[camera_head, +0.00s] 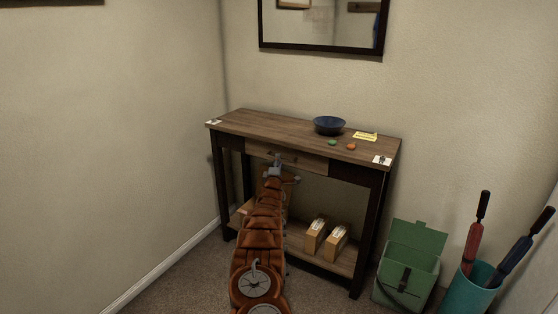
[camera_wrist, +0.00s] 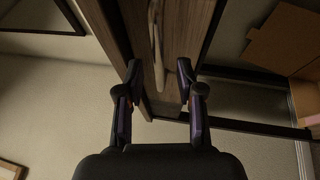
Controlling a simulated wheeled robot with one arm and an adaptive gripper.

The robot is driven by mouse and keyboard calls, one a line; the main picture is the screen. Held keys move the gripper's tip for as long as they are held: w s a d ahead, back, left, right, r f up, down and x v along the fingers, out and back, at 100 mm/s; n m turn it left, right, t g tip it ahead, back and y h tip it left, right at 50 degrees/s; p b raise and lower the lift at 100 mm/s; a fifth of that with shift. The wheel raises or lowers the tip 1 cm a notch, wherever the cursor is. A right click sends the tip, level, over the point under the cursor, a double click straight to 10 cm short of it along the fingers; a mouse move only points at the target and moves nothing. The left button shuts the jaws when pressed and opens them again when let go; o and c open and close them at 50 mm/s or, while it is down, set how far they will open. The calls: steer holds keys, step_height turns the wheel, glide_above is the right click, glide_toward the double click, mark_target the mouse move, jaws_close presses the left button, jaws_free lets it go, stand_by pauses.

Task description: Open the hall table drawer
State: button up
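The hall table (camera_head: 262,127) is brown wood with dark legs and stands against the wall. Its drawer front (camera_head: 310,161) sits under the top and looks flush with the frame. In the wrist view the drawer front (camera_wrist: 183,40) shows wood grain and a pale bar handle (camera_wrist: 157,45). My gripper (camera_head: 274,170) is at the left part of the drawer front and hides some of it. In the wrist view my gripper (camera_wrist: 158,66) is open, with one finger on each side of the handle's line. I cannot tell whether the fingers touch anything.
On the top are a blue bowl (camera_head: 329,125), a yellow note (camera_head: 365,136), green and orange items, and white cards at both ends. The lower shelf holds boxes (camera_head: 315,235). A green bin (camera_head: 410,265) and a teal umbrella holder (camera_head: 470,291) stand right.

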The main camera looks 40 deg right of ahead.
steer(key=shift+x, duration=1.3)
steer(key=shift+r, duration=0.1)
jaws_close()
